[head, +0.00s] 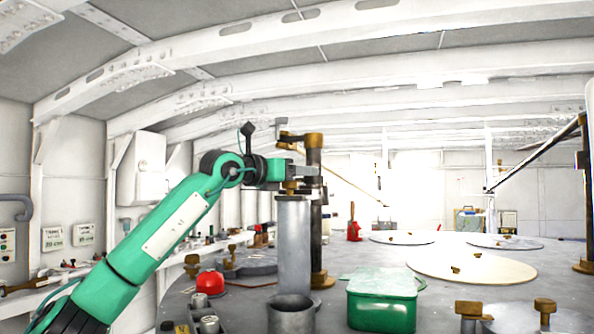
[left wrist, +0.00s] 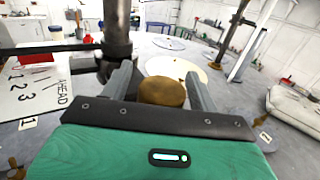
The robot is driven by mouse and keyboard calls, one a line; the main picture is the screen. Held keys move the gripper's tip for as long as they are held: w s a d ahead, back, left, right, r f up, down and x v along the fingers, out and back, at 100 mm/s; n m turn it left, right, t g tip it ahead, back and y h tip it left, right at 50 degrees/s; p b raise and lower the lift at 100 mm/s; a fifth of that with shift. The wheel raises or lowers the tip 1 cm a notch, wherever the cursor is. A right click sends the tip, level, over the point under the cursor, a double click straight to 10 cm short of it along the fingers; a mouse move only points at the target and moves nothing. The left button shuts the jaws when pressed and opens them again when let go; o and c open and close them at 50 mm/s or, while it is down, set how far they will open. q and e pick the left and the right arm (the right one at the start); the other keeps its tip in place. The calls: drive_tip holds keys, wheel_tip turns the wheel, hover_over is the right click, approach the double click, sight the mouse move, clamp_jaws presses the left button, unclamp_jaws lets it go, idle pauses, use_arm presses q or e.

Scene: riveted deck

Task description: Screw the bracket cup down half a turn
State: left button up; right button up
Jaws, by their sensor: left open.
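A brass-brown round piece, which looks like the bracket cup (head: 291,187), sits on top of a tall grey cylinder (head: 294,245). In the left wrist view the round brown top (left wrist: 161,92) lies between the two grey fingers. My left gripper (head: 305,172) is level, just above and around this top, with its arm coming from the left. In the left wrist view my left gripper (left wrist: 162,88) is open, with a finger on each side of the brown top. I cannot tell whether either finger touches it. The cup's lower part is partly hidden by the gripper.
A dark column (head: 316,225) with a brass clamp on top stands right beside the cylinder. A grey open pot (head: 291,315), a green box (head: 382,301) and a red dome (head: 210,282) stand nearby. Round pale plates (head: 470,266) lie on the deck to the right.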

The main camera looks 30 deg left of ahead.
use_arm(q)
drive_tip(key=c, duration=1)
drive_tip(key=m+h+p, duration=0.1)
drive_tip(key=m+g+h+p, duration=0.1)
drive_tip(key=shift+d+r+h, duration=0.15)
drive_tip(key=shift+h, duration=0.25)
drive_tip(key=m+g+h+p, duration=0.4)
drive_tip(key=g+h+p, duration=0.1)
drive_tip(key=s+m+g+h+p, duration=0.1)
drive_tip(key=m+g+h+p, duration=0.1)
drive_tip(key=p, duration=0.1)
drive_tip(key=shift+d+r+m, duration=0.2)
drive_tip(key=shift+d+m, duration=0.1)
drive_tip(key=shift+d, duration=0.1)
drive_tip(key=shift+s+f+m+g+h+p, duration=0.15)
drive_tip(key=shift+m+g+h+p, duration=0.4)
drive_tip(key=shift+g, duration=0.45)
drive_tip(key=shift+s+m+g+h+p, duration=0.1)
drive_tip(key=shift+m+g+h+p, duration=0.25)
drive_tip(key=shift+m+g+p, duration=0.45)
